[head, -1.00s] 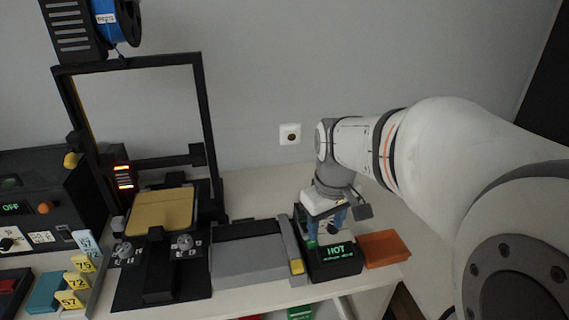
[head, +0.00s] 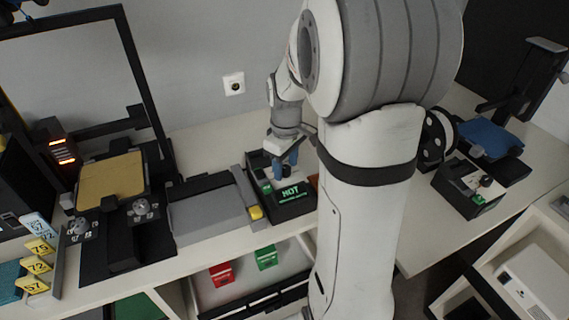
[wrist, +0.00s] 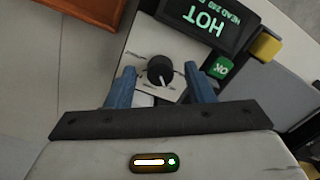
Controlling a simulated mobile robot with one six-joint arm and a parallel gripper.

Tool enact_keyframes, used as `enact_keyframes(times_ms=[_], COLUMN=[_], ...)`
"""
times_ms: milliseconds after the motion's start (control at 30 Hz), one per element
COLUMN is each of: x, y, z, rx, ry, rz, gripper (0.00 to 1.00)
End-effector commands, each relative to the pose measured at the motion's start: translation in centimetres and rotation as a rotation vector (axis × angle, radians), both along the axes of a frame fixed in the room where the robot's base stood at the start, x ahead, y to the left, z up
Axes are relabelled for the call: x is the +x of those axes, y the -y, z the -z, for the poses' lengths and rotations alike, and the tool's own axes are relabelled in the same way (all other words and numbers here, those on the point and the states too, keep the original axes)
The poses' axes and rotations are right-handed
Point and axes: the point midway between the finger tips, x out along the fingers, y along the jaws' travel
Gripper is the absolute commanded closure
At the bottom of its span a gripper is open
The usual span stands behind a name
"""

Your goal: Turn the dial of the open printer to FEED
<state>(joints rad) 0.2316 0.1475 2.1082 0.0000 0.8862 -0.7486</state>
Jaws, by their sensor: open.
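The open-frame printer (head: 143,68) with a gold bed (head: 112,180) stands at the left in the head view. Two knobs, a left one (head: 80,227) and a right one (head: 141,208), sit at its front. A dark control box (head: 292,207) with a green HOT display stands to its right, beyond a grey flat unit. My gripper (head: 285,167) is over this box. In the wrist view my gripper (wrist: 160,72) is open, its blue fingers either side of a black dial (wrist: 160,68) with a white pointer line. Contact is unclear; the dial's labels are unreadable.
A green OK button (wrist: 222,67) and a yellow block (wrist: 265,46) are close to the dial. An orange box (wrist: 95,8) lies on the other side. Another printer with a blue bed (head: 490,138) and its own control box stands at the right.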

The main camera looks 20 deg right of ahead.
Motion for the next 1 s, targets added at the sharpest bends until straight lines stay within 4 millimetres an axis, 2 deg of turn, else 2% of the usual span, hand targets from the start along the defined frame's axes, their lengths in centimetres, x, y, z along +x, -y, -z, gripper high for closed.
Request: enact_keyframes(times_ms=[267,800,1000], x=[0.0,0.01,0.01], y=[-0.04,-0.09,-0.1], z=[0.25,0.21,0.21], rx=[0.0,0.0,-0.001], ry=[0.0,0.0,0.0], rz=[0.0,-0.001,0.007], gripper=[0.52,0.95,0.96])
